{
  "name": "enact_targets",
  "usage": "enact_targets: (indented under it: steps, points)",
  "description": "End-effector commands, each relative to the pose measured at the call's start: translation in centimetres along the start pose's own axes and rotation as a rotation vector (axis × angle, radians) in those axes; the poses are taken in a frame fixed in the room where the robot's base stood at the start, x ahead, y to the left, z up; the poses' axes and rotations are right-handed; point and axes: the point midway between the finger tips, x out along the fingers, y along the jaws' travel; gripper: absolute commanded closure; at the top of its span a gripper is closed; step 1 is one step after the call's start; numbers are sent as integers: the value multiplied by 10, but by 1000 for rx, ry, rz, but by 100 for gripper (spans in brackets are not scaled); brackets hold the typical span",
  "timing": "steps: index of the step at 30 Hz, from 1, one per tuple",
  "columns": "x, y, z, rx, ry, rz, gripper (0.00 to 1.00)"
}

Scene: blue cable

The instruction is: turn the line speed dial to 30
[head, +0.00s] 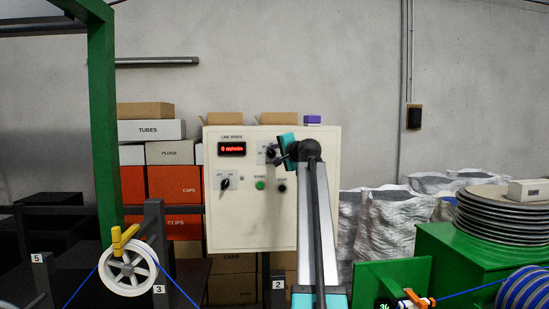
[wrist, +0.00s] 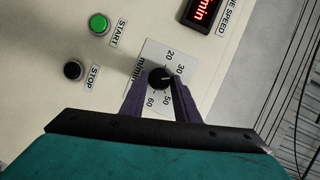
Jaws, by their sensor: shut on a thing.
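The line speed dial is a black knob (wrist: 160,78) on a white scale plate in the wrist view, with 20, 30, 50 and 60 readable. A pale mark on the knob points right, toward the side near 30; its exact reading is hard to tell. My gripper (wrist: 159,84) has a dark finger on either side of the knob and is shut on it. In the head view the dial (head: 270,152) is partly hidden by my gripper (head: 277,155). The red LINE SPEED display (head: 231,149) seems to read 0 m/min.
The cream control panel (head: 235,222) also carries a selector switch (head: 225,183), a green START button (wrist: 98,23) and a black STOP button (wrist: 72,70). Stacked boxes (head: 174,185) stand behind it. A white pulley (head: 128,268) with blue cable is at left, a green machine (head: 470,262) at right.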

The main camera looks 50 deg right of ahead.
Motion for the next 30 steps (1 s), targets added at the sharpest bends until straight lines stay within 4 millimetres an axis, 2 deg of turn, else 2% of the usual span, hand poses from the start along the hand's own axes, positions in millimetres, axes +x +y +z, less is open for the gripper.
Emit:
enact_targets:
  steps: [12, 28, 29, 30]
  points:
    - [1, -2, 2, -213, 6, 87, 94]
    - [0, -1, 3, -239, 7, 99, 94]
    - [0, -1, 3, -239, 7, 99, 67]
    - [0, -1, 2, -239, 7, 99, 60]
